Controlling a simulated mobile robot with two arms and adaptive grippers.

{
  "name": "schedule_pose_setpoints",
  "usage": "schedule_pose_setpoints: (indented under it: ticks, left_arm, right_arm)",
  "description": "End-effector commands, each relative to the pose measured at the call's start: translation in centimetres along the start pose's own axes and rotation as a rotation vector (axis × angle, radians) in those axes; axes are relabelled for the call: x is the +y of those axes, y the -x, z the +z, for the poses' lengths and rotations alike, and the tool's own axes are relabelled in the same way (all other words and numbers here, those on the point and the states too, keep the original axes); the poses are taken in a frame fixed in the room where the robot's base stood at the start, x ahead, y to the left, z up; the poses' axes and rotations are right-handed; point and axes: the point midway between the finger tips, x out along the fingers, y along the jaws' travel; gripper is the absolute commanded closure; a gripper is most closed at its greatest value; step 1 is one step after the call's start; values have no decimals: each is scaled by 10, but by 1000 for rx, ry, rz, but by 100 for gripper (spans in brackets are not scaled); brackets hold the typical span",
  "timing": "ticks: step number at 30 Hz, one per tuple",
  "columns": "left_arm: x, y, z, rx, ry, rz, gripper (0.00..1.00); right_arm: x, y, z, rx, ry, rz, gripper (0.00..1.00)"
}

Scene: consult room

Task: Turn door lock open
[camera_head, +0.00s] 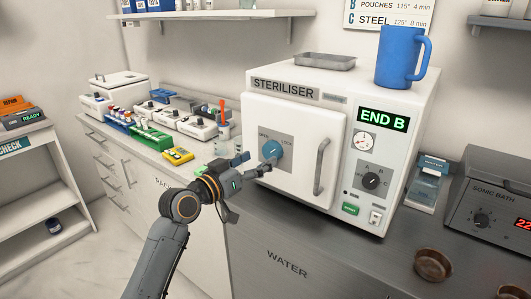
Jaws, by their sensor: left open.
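The door lock is a round blue knob (273,149) on a grey plate marked with small lettering, "LOCK" on its right. It sits on the white door (302,128) of the steriliser (400,142), which appears closed. A grey bar handle (321,166) is on the door's right side. The display reads "END B". My left gripper (255,163) is open in front of the door, its fingertips just left of and below the knob. Whether a finger touches the knob I cannot tell. My right gripper does not show.
A blue jug (401,57) and a metal tray (325,62) stand on top of the steriliser. A sonic bath (487,207) and copper-coloured bowls (432,264) are at the right. Racks and a yellow device (178,155) crowd the counter at left. A shelf (200,14) hangs above.

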Motion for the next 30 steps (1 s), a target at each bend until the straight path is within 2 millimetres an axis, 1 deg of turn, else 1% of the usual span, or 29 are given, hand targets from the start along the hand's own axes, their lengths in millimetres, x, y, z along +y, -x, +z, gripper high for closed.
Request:
schedule_pose_setpoints:
  ticks: [1, 3, 7, 12, 19, 20, 21, 23, 24, 26, 27, 28, 30]
  left_arm:
    - [1, -10, -2, 0, 1, 1, 27]
    - [1, -19, -1, -1, 1, 1, 27]
    - [0, -31, 0, 0, 0, 0, 27]
    - [0, -38, 0, -1, -1, 0, 27]
    - [0, -38, 1, 0, -1, 0, 27]
    - [0, -38, 1, 0, -1, 0, 31]
    - [0, -38, 1, 0, -1, 0, 39]
    - [0, -38, 1, 0, -1, -1, 51]
    - [0, -38, 1, 0, -1, -1, 59]
    - [0, -38, 1, 0, -1, -1, 71]
    - [0, -38, 1, 0, -1, -1, 80]
    - [0, -37, 1, 0, -1, -1, 81]
    - [0, -37, 1, 0, 0, -1, 81]
  right_arm:
    - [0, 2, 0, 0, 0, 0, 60]
    - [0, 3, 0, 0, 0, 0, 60]
    - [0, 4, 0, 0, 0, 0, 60]
    - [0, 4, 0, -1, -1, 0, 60]
    - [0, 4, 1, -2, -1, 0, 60]
    - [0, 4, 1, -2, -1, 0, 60]
    - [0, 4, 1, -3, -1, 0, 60]
    - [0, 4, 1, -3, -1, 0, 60]
    - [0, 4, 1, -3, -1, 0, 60]
    - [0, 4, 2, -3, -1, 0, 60]
    - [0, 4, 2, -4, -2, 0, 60]
    - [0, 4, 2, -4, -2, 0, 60]
    - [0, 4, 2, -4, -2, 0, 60]
